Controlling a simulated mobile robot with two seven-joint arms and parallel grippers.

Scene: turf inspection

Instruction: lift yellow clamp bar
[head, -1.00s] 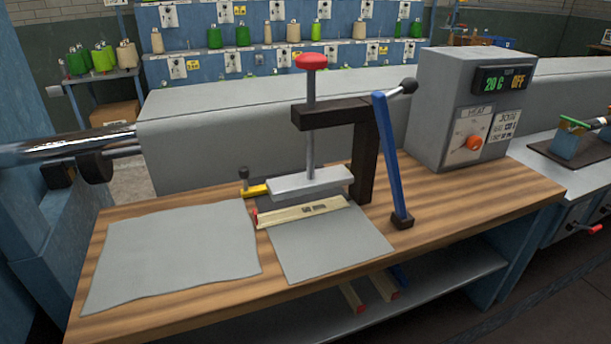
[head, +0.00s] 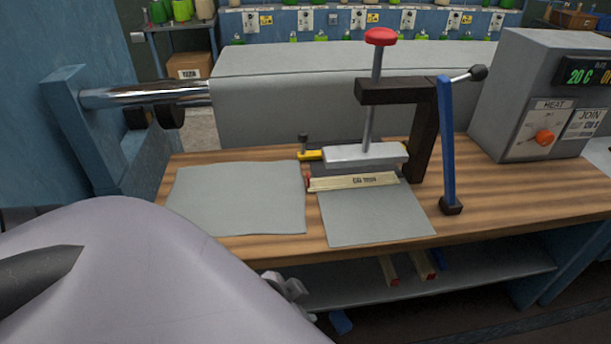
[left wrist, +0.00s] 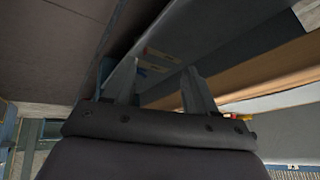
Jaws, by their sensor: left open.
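The yellow clamp bar (head: 311,155) is a short yellow piece with a dark knob standing on it. It sits on the workbench at the left side of the press, partly hidden by the press's grey plate (head: 365,154). My left arm fills the lower left of the head view. In the left wrist view my left gripper (left wrist: 160,66) has its two fingers apart with nothing between them. It appears low, near the bench's lower shelf, well away from the clamp bar. My right gripper is not in view.
The press has a red knob (head: 381,37), a dark frame and a blue lever (head: 446,140). Grey sheets (head: 240,198) lie on the wooden bench (head: 480,195). A heater box (head: 510,80) stands at right. A metal roller (head: 150,95) is at the left.

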